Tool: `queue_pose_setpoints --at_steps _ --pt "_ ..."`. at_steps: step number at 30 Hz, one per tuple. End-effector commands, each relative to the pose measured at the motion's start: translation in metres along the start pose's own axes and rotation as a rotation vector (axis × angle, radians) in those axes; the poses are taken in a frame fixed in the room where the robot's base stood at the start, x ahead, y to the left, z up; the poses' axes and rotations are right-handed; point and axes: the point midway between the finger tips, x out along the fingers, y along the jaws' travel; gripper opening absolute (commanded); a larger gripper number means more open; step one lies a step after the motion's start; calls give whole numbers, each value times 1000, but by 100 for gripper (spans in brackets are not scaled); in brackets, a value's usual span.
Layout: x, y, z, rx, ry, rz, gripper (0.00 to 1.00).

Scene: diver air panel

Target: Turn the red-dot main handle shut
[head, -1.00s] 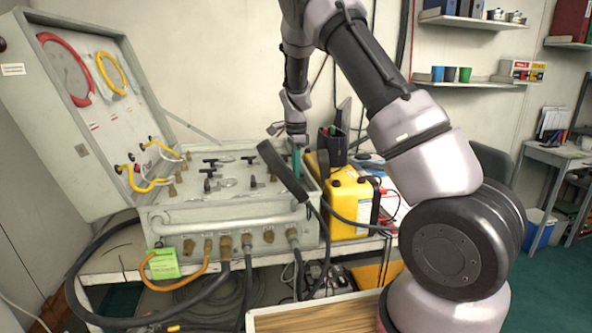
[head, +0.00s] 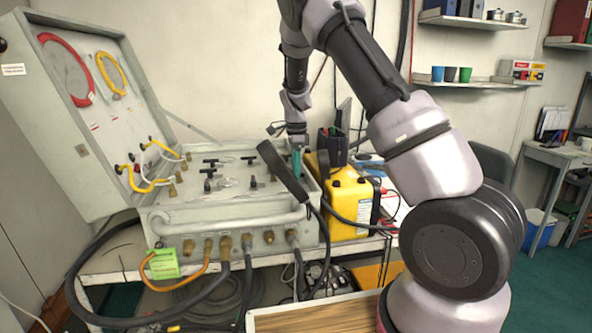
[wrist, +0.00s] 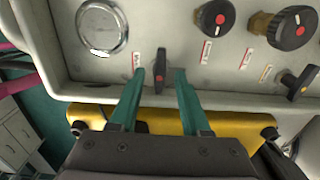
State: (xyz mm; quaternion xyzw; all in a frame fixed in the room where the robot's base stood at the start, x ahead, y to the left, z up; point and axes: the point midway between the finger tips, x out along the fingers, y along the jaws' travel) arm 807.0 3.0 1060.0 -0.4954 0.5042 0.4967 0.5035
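My gripper (wrist: 160,71) has two green fingers, one on each side of the handle. The fingers are open, with a visible gap on both sides, so they appear apart from it. In the head view my gripper (head: 297,162) reaches down over the right end of the air panel (head: 228,220). The handle cannot be made out there.
Round red-dot knobs (wrist: 217,18) (wrist: 292,27), another black handle (wrist: 300,82) and a gauge (wrist: 102,28) sit nearby. A yellow container (head: 350,205) stands right beside the panel. A black bar (head: 282,172) and hoses lie close to the gripper. The open lid (head: 95,120) rises at left.

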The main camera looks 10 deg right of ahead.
Motion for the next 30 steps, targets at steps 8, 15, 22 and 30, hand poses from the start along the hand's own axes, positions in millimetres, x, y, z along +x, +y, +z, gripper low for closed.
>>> queue_pose_setpoints --at_steps 8,15,22,30 --pt "-10 0 0 -1 0 -2 47" --pt "-56 0 1 -2 -1 -4 47" --pt "-94 0 0 -1 -1 -1 47" --pt "-108 0 0 0 0 0 47"
